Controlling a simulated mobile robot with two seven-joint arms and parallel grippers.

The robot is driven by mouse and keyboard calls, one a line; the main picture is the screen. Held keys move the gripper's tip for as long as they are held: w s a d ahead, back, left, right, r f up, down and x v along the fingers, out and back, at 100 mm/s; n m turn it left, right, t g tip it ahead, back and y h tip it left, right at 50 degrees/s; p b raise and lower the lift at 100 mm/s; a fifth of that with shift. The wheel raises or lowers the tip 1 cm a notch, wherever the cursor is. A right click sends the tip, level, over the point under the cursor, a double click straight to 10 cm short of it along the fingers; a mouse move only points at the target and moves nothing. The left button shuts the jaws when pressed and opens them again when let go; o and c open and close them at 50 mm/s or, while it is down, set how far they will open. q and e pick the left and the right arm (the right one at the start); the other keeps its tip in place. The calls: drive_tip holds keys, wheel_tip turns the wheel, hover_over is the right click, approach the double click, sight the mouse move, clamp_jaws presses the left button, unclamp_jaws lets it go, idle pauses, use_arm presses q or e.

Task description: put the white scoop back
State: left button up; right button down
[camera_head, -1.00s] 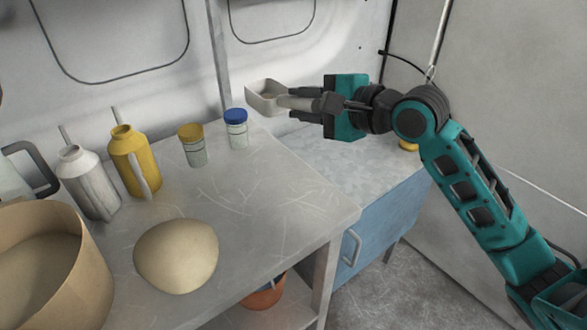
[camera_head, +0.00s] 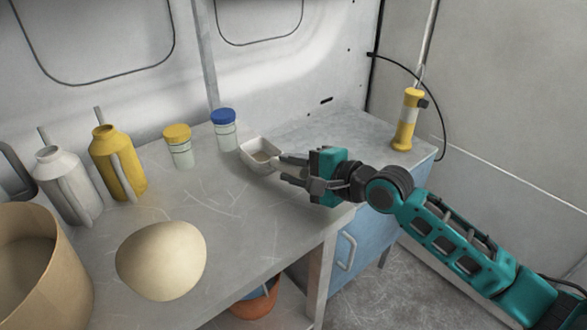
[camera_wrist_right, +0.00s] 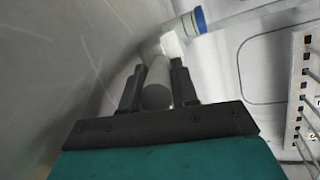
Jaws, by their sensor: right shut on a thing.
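The white scoop (camera_head: 259,150) is at the back of the grey worktop, just right of the blue-lidded jar. My right gripper (camera_head: 291,171) is shut on its handle, with the bowl pointing left, open side up. I cannot tell whether the bowl touches the worktop or hovers just over it. In the right wrist view the scoop handle (camera_wrist_right: 157,88) lies between the two fingers of my right gripper (camera_wrist_right: 158,82); the bowl is mostly hidden beyond it. My left gripper is not in view.
A blue-lidded jar (camera_head: 225,131) and a yellow-lidded jar (camera_head: 179,150) stand left of the scoop. Yellow (camera_head: 117,165) and grey (camera_head: 69,186) cans, a beige round object (camera_head: 161,260) and a large tub (camera_head: 38,265) are farther left. A yellow tool (camera_head: 406,122) stands at the back right.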

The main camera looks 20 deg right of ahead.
drive_tip(key=c, duration=0.9)
unclamp_jaws()
drive_tip(key=shift+f, duration=0.1)
drive_tip(key=shift+o, duration=0.2)
drive_tip(key=shift+r, duration=0.2)
drive_tip(key=v, duration=1)
drive_tip(key=shift+s+d+f+p, duration=0.1)
drive_tip(key=shift+s+d+p, duration=0.05)
drive_tip(key=shift+p, duration=0.2)
drive_tip(key=shift+v, duration=0.8)
